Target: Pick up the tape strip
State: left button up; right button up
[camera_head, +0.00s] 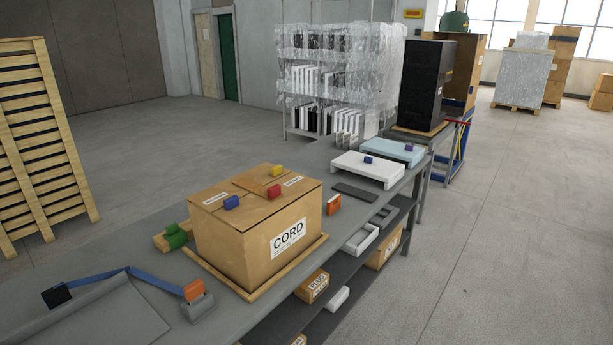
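A long blue strip (155,281), which looks like the tape strip, is at the front left of the grey bench (110,262). One end meets a black block (56,296) and the other an orange block (194,291) at a small grey holder (198,307). It bends near its middle, above or along the far edge of a grey sheet or plate (95,322). I cannot tell how the ends are fixed. Neither of my grippers is in view.
A cardboard box (245,238) marked CORD stands on a wooden board, with coloured blocks on top. Beside it are a green roll-like object (175,238) and an orange-and-white block (334,204). Free bench top lies left of the box.

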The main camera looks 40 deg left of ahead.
aim_at(273, 193)
jog(key=i+u, duration=0.2)
jog(key=i, duration=0.2)
jog(key=i+l+u, duration=0.2)
jog(key=i, duration=0.25)
jog(key=i+l+u, duration=0.15)
jog(key=i, duration=0.25)
jog(key=i+l+u, duration=0.2)
jog(key=i, duration=0.2)
